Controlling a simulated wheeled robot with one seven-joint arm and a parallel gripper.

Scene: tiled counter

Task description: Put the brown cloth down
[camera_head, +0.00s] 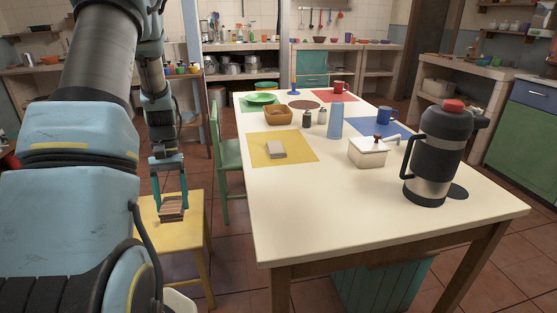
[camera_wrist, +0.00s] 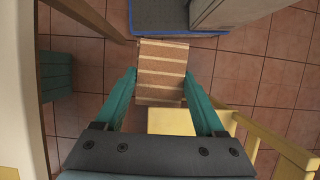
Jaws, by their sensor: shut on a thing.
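The brown cloth (camera_head: 172,212) is a small folded block with brown and tan stripes. My gripper (camera_head: 170,190) is shut on it, with the fingers pointing down and one on each side of the cloth. In the wrist view the striped cloth (camera_wrist: 162,55) lies between the two teal fingertips of my gripper (camera_wrist: 161,75). In the head view the cloth appears over the yellow chair (camera_head: 185,243). The chair also shows in the wrist view (camera_wrist: 172,121), partly behind my gripper. I cannot tell whether the cloth touches the seat.
A cream table (camera_head: 330,205) stands to the right, bearing a grey block (camera_head: 276,149) on a yellow mat (camera_head: 260,158), a white box (camera_head: 368,152) and a black-and-steel flask (camera_head: 437,155). A green chair (camera_head: 228,155) stands behind the yellow one. Tiled floor surrounds them.

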